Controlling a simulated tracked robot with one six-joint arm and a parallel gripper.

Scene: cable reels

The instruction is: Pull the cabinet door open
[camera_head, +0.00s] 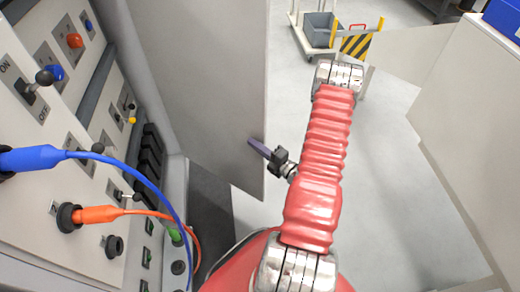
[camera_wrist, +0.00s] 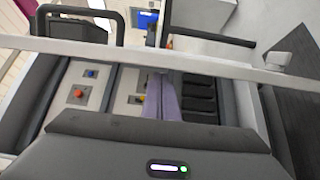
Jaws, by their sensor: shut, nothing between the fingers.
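The cabinet door (camera_head: 200,80) is a plain grey panel standing swung out from the cabinet (camera_head: 60,130) in the head view, so the switch panel inside is exposed. A pale bar, perhaps the door's edge, crosses that view. No door handle is clearly identifiable.
Blue (camera_head: 40,157) and orange (camera_head: 100,214) cable plugs and protruding levers are on the panel at left. A trolley with a grey bin (camera_head: 318,30) and a yellow-black striped board (camera_head: 356,45) stand behind. A pale cabinet (camera_head: 465,120) is at right. Floor between is clear.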

